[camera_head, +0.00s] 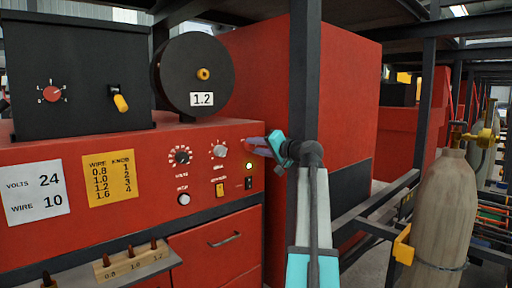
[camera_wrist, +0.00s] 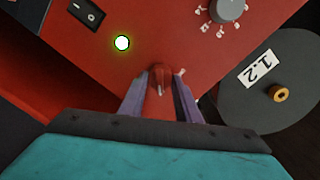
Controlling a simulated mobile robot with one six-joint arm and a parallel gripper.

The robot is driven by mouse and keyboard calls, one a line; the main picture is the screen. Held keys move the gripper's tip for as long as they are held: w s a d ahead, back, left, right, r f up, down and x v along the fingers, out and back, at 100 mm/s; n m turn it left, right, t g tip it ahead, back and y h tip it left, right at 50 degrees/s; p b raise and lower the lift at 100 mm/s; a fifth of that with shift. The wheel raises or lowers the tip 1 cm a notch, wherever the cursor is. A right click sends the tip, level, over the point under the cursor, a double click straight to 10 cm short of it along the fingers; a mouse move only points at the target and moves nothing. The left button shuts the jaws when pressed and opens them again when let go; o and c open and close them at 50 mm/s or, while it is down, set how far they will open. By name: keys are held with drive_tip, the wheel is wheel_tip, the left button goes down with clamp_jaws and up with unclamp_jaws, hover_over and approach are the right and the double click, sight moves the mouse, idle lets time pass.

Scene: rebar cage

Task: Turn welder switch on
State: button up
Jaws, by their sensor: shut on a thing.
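The welder's red front panel (camera_head: 140,170) carries dials, a lamp and switches. My gripper (camera_head: 264,146) reaches the upper right of this panel. In the wrist view, my gripper (camera_wrist: 160,88) is shut on a small red switch knob (camera_wrist: 160,76), with one finger on each side. The knob's lower part lies between the fingers. The round lamp (camera_head: 249,166) glows; it is also bright in the wrist view (camera_wrist: 122,42). A black rocker switch (camera_head: 248,183) sits below the lamp, apart from my gripper. It shows at the upper left in the wrist view (camera_wrist: 87,14).
A wire spool (camera_head: 196,75) labelled 1.2 and a black box (camera_head: 75,80) with a red knob and yellow lever stand on top. A dark post (camera_head: 304,70) stands close beside my arm. A gas cylinder (camera_head: 442,220) stands at the right.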

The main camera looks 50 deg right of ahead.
drive_tip(key=shift+f, duration=0.1)
drive_tip(key=o, duration=1.1)
drive_tip(key=shift+c, duration=0.2)
drive_tip(key=shift+s, duration=0.15)
drive_tip(key=s+a+r+b, duration=0.1)
drive_tip(key=s+b, duration=0.2)
drive_tip(key=s, duration=1)
drive_tip(key=shift+s, duration=0.25)
